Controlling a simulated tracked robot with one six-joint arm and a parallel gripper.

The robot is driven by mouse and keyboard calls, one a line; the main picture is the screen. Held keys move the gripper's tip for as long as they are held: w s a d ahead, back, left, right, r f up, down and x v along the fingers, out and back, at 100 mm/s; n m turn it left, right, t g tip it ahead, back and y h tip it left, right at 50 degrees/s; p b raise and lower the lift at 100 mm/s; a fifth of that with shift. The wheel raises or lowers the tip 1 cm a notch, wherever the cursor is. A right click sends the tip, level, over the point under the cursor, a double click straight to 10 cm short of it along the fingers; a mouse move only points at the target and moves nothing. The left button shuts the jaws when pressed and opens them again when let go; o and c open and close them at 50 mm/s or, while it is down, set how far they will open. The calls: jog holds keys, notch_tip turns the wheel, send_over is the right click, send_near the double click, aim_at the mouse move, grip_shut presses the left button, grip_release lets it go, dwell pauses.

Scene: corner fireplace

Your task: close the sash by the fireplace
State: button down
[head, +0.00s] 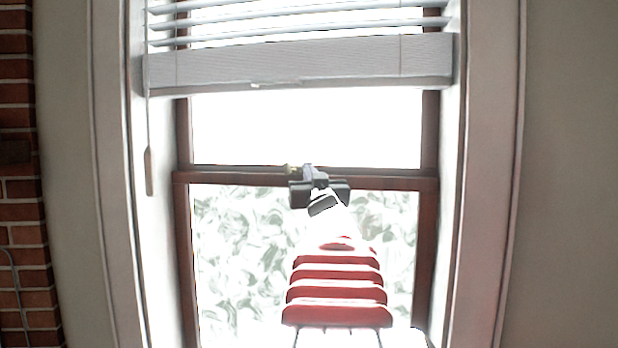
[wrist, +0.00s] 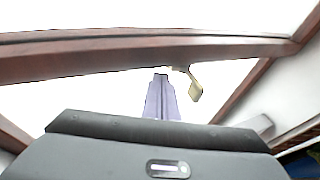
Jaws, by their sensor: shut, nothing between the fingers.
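The window sash (head: 230,180) has a dark brown wooden frame, with patterned pale glass below its crosswise rail. The rail (wrist: 100,62) also crosses the upper part of the wrist view. A small brass catch (head: 291,169) sits on the rail, and it shows in the wrist view (wrist: 195,84) just right of my fingertips. My gripper (head: 308,170) is shut and empty at the rail's middle. In the wrist view its fingertips (wrist: 160,78) come up close to the rail's edge; I cannot tell if they touch. The sash's bottom edge is out of view, and my arm covers part of the glass.
A white blind (head: 300,66) hangs partly lowered above the rail, with a wand (head: 149,170) at its left. White window casing (head: 490,170) stands on both sides. The fireplace brick (head: 18,220) is at the far left.

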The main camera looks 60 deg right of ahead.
jog(key=s+a, duration=0.6)
jog(key=a, duration=0.1)
jog(key=shift+s+a+f, duration=0.25)
jog(key=shift+f, duration=0.05)
dwell(0.4)
dwell(0.4)
